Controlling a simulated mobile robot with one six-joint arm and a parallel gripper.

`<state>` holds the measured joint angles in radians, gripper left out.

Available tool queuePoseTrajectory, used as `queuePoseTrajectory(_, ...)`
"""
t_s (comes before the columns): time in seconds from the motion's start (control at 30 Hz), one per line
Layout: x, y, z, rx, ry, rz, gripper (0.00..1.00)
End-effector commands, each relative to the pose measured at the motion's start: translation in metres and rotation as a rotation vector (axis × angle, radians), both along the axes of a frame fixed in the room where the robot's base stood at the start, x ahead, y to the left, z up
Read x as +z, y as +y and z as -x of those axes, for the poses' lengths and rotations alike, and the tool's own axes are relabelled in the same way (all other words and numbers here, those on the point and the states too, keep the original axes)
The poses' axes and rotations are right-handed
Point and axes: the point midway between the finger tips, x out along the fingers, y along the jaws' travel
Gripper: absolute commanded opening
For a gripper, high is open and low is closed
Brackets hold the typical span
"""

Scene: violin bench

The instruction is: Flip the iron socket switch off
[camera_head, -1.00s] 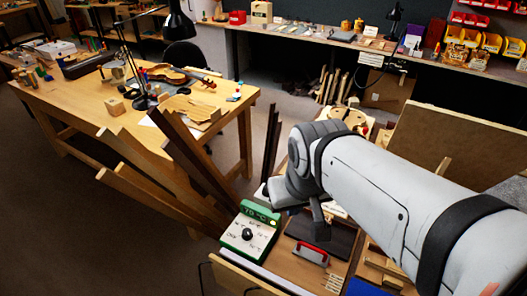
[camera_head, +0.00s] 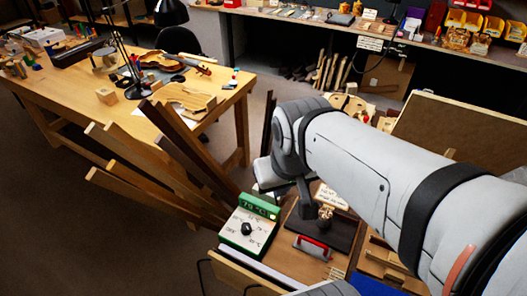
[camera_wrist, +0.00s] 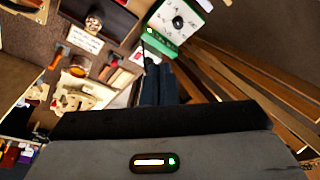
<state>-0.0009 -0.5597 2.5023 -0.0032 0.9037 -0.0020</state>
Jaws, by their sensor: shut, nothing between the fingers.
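A white and green control box (camera_head: 247,232) with a black dial and a lit green display stands on the near bench, left of my arm in the head view. It also shows at the top of the wrist view (camera_wrist: 180,18). I cannot make out a separate iron socket switch in either view. My gripper's dark fingers (camera_wrist: 158,84) are together and empty in the wrist view, pointing toward the area beside the box's display end. I cannot tell their gap to the bench. In the head view my arm hides part of the bench.
Long wooden boards (camera_head: 150,165) lean close to the box's left side. A red-handled tool (camera_head: 312,246) and a dark tray (camera_head: 340,232) lie to its right. A workbench with a violin (camera_head: 175,65) stands behind. Open floor (camera_head: 60,220) is at left.

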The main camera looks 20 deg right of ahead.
Motion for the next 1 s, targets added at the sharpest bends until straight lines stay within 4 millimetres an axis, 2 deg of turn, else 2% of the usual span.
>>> queuePoseTrajectory(0.13,-0.001,-0.001,-0.003,0.023,0.003,0.008,0.0)
queuePoseTrajectory(0.23,-0.003,-0.001,-0.015,0.119,0.014,0.041,0.0)
queuePoseTrajectory(0.37,-0.012,-0.009,-0.044,0.353,0.042,0.119,0.0)
queuePoseTrajectory(0.47,-0.023,-0.018,-0.074,0.595,0.072,0.193,0.0)
queuePoseTrajectory(0.67,-0.057,-0.039,-0.133,1.101,0.13,0.319,0.0)
queuePoseTrajectory(0.8,-0.09,-0.056,-0.173,1.461,0.167,0.388,0.0)
queuePoseTrajectory(1.0,-0.142,-0.08,-0.218,1.934,0.199,0.452,0.0)
